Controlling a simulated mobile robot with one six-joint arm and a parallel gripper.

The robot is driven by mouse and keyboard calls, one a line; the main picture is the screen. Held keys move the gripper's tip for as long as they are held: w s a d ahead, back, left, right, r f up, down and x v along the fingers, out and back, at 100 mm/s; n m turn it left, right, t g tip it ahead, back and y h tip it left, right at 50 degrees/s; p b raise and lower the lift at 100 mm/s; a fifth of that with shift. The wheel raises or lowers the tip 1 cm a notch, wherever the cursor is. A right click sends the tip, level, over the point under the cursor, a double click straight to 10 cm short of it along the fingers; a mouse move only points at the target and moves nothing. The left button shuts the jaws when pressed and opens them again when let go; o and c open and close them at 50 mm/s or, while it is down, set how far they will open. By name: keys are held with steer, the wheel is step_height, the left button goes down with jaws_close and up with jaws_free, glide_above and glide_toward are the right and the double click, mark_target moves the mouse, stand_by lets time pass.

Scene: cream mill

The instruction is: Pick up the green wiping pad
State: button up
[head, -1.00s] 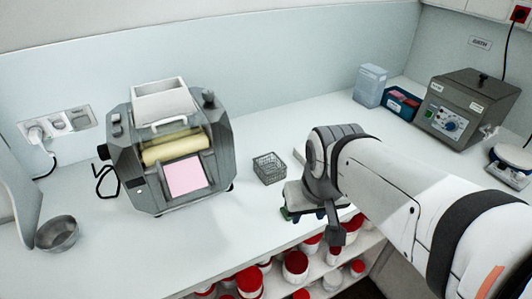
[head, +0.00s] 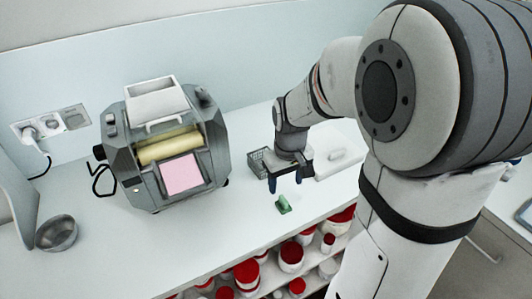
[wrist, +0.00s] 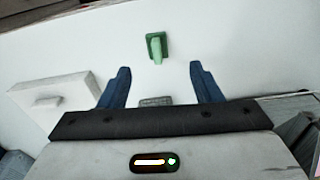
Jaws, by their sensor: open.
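The green wiping pad (head: 283,204) lies on the white worktop near its front edge, with a lighter green raised grip on top. In the wrist view the pad (wrist: 159,46) lies ahead of the fingertips, between their lines. My gripper (head: 286,183) is open and empty, just behind and above the pad in the head view. Its two blue fingers (wrist: 157,75) stand apart in the wrist view and do not touch the pad.
A wire basket (head: 259,162) stands just left of my gripper. A white block with a handle (head: 338,160) lies to its right. The roller mill (head: 165,145) stands left, with a metal bowl (head: 57,233) beyond. Red-lidded jars (head: 291,256) fill the shelf below.

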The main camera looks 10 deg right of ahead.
mark_target(284, 200)
steer(key=shift+w+f, duration=0.95)
steer(key=shift+f, duration=0.1)
steer(key=shift+w+f, duration=0.1)
steer(key=shift+f, duration=0.25)
steer(key=shift+n, duration=0.3)
steer(key=f, duration=0.2)
steer(key=f+p, duration=0.1)
steer(key=f, duration=0.3)
steer(key=shift+s+d+p, duration=0.2)
steer(key=shift+s+p, duration=0.1)
steer(key=shift+s, duration=0.05)
steer(key=shift+f, duration=0.75)
steer(key=c, duration=1.1)
steer(key=shift+o, duration=0.2)
step_height(284, 200, up, 10)
steer(key=shift+r+b, duration=0.1)
steer(key=shift+b, duration=0.4)
